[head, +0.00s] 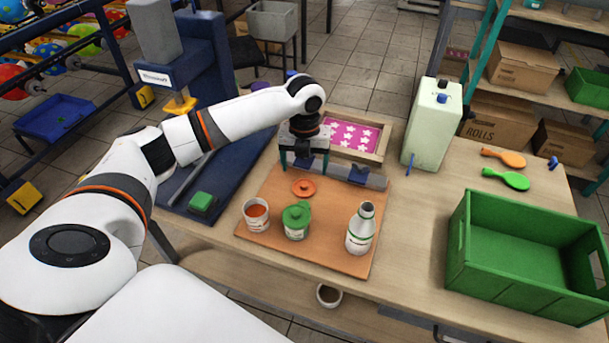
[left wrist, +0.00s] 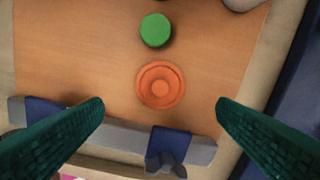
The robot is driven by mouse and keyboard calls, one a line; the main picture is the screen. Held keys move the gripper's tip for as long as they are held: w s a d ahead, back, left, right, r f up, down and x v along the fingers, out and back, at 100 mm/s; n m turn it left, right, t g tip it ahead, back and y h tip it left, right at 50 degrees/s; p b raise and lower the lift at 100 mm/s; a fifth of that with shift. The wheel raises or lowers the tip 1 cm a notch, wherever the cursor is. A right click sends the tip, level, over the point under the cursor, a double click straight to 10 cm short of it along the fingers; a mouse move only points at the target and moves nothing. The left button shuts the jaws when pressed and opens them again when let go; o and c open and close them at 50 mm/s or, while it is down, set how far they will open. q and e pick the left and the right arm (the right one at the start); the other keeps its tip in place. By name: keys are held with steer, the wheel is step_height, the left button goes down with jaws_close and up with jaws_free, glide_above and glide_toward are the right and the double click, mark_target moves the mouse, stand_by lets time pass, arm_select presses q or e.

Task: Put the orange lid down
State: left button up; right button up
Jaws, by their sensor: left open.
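The orange lid (head: 303,187) lies flat on the brown board (head: 330,259), between the cups and the grey bar. My left gripper (head: 304,156) is over the bar at the back of the board. Its two dark green fingers (left wrist: 160,104) are wide apart and empty, one on each side of the lid and not touching it. An open cup of orange ink (head: 257,214) stands at the board's left. My right gripper is not in view.
A cup with a green lid (head: 296,221) stands close in front of the orange lid. A white bottle (head: 360,230) is at the board's right. The grey bar with blue clamps (head: 359,177) crosses the back. A green crate (head: 520,262) sits at the table's right.

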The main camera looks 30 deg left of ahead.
mark_target(305, 183)
arm_select(q)
step_height(305, 183, up, 6)
stand_by(0.8)
